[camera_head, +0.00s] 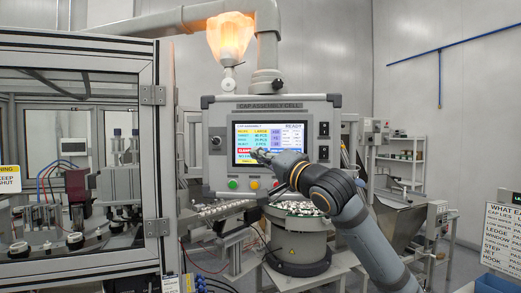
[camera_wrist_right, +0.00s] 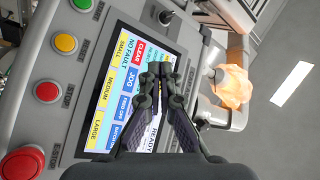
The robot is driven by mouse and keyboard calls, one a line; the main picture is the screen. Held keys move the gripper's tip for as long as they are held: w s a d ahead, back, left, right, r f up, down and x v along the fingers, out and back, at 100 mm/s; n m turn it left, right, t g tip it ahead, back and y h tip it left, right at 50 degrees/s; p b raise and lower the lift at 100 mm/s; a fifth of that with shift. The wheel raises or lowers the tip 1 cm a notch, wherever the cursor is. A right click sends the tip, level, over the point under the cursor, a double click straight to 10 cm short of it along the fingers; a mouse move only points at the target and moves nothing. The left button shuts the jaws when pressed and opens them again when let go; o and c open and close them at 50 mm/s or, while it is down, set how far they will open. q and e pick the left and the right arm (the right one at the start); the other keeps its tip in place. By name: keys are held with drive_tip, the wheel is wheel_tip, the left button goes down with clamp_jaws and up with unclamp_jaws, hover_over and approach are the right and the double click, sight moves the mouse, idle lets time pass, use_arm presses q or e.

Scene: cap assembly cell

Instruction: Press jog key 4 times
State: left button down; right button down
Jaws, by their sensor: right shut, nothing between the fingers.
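The blue JOG key (camera_wrist_right: 129,79) shows on the lit touchscreen in the right wrist view, just left of my fingertips. The touchscreen (camera_head: 243,132) also shows in the head view, set in the grey control panel. My right gripper (camera_head: 257,154) is in front of the screen's lower middle, its fingers closed together and empty. In the right wrist view the closed fingertips (camera_wrist_right: 160,69) overlap the screen area beside the JOG key. I cannot tell whether they touch the glass. The fingers hide part of the screen. My left gripper is in neither view.
A green button (camera_head: 232,184), a yellow button (camera_head: 254,184) and a red button sit below the screen. A large red stop button (camera_wrist_right: 22,163) shows in the wrist view. A parts bowl (camera_head: 298,209) stands below the panel. A framed glass enclosure (camera_head: 151,95) stands at left.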

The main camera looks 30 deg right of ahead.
drive_tip(key=w+d+p, duration=0.3)
drive_tip(key=w+d, duration=0.1)
drive_tip(key=shift+w, duration=0.35)
drive_tip(key=shift+d, duration=0.1)
idle(1.1)
drive_tip(key=shift+w+d, duration=0.25)
drive_tip(key=shift+w, duration=0.1)
